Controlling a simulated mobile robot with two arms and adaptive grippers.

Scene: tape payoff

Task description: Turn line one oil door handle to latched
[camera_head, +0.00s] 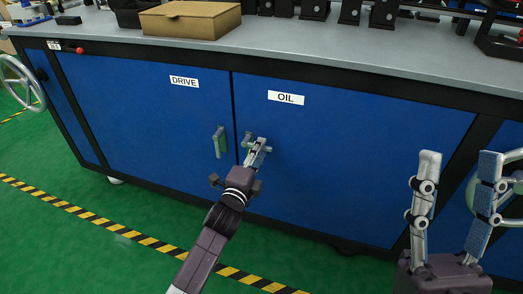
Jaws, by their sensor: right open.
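The blue oil door (350,150) carries a white OIL label (286,97) and looks closed. Its grey handle (247,138) is near the door's left edge and is largely hidden behind my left gripper (257,149). The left gripper's fingertips overlap the handle, and its fingers look close together. I cannot tell whether they grip the handle or which way the handle is turned. My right gripper (456,160) is open and empty at the lower right, fingers pointing up, in front of the cabinet.
The blue drive door (150,110), left of the oil door, has its own upright grey-green handle (219,142), close to my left gripper. A handwheel (18,82) is at the far left. The grey worktop (330,50) above holds a cardboard box (191,18) and several black parts.

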